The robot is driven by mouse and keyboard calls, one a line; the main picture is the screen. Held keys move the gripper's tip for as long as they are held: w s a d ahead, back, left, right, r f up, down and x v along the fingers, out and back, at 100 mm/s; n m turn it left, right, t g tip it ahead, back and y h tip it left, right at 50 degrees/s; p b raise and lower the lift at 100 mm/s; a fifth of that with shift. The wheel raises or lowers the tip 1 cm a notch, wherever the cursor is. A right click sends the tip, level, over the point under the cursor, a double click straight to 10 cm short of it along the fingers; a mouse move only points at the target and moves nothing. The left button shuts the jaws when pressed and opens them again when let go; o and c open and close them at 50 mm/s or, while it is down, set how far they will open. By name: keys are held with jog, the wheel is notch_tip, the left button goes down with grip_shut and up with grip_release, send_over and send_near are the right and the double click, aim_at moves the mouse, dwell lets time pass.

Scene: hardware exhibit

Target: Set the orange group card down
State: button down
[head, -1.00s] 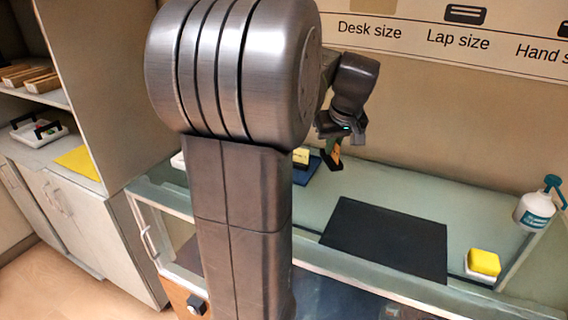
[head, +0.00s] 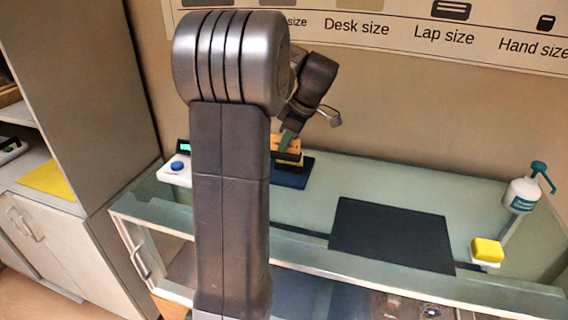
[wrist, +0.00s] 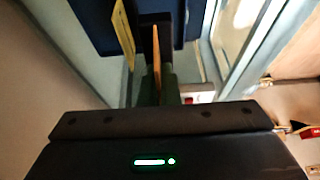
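My gripper (head: 286,140) is over the back left of the counter, in front of the wall, pointing down. In the wrist view its dark green fingers (wrist: 158,88) are closed around a thin orange card (wrist: 156,46), seen edge-on. The orange card also shows in the head view (head: 283,143), partly behind the finger. A yellow card (wrist: 123,38) stands just left of it in the wrist view, apart from the fingers. Below is a dark blue mat (head: 294,174) with a dark holder on it. I cannot tell whether the orange card touches the holder.
A white device with a blue button (head: 177,167) stands left of the mat. A black mat (head: 390,235) lies on the glass counter (head: 315,205) to the right. A yellow sponge (head: 487,248) and a pump bottle (head: 522,190) are at the right. Bare counter lies between the mats.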

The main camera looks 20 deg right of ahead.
notch_tip(320, 180, down, 6)
jog(key=shift+f+p, duration=0.25)
jog(key=shift+p, duration=0.25)
jog(key=shift+f, duration=0.1)
jog(key=c, duration=1.7)
grip_release()
jog(key=b+v, duration=0.2)
jog(key=v, duration=1)
jog(key=shift+w, duration=0.1)
